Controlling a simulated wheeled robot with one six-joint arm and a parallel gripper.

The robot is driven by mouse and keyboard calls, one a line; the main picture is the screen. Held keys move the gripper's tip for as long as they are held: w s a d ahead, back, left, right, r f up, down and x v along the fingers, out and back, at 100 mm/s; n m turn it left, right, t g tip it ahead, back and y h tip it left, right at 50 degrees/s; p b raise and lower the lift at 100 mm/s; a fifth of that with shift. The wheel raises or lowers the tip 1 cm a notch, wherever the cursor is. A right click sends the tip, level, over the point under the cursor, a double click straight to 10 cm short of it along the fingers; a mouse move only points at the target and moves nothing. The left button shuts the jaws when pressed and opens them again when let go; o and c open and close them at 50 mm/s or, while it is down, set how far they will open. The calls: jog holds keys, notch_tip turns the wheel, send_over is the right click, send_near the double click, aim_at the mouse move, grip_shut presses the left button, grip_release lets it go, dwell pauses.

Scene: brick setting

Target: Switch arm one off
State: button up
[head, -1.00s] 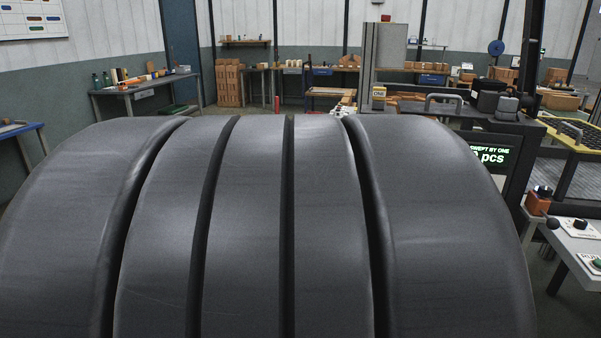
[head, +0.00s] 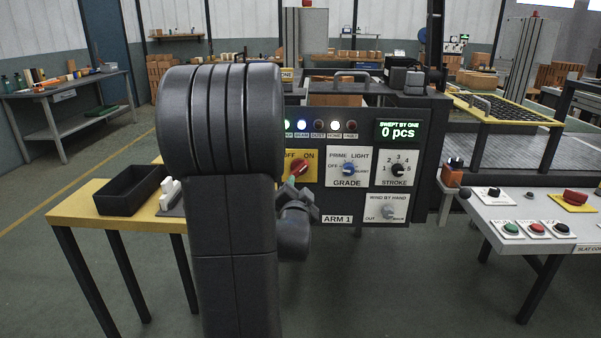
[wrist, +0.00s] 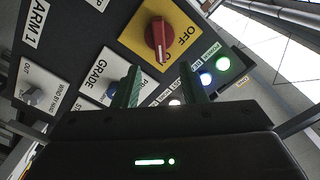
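The arm one switch is a red rotary knob (head: 300,168) on a yellow plate marked OFF and ON, on the dark panel labelled ARM 1 (head: 338,219). In the head view its handle leans toward the ON side. The wrist view shows the red knob (wrist: 160,40) close up, with the word OFF to its right. My gripper (wrist: 160,72) is open, its two green fingers apart with nothing between them. The knob lies just beyond the fingertips, and I see no contact. In the head view my gripper (head: 291,188) is just below the knob, partly hidden by my arm.
The panel also has a GRADE knob (head: 348,169), a STROKE knob (head: 398,169), a lit 0 pcs display (head: 398,130) and indicator lamps, some lit. A yellow table (head: 90,212) with a black tray (head: 131,191) stands left; a push-button desk (head: 530,215) stands right.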

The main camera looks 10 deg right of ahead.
aim_at(300, 171)
jog(key=x, duration=1)
jog(key=shift+f, duration=0.1)
grip_shut()
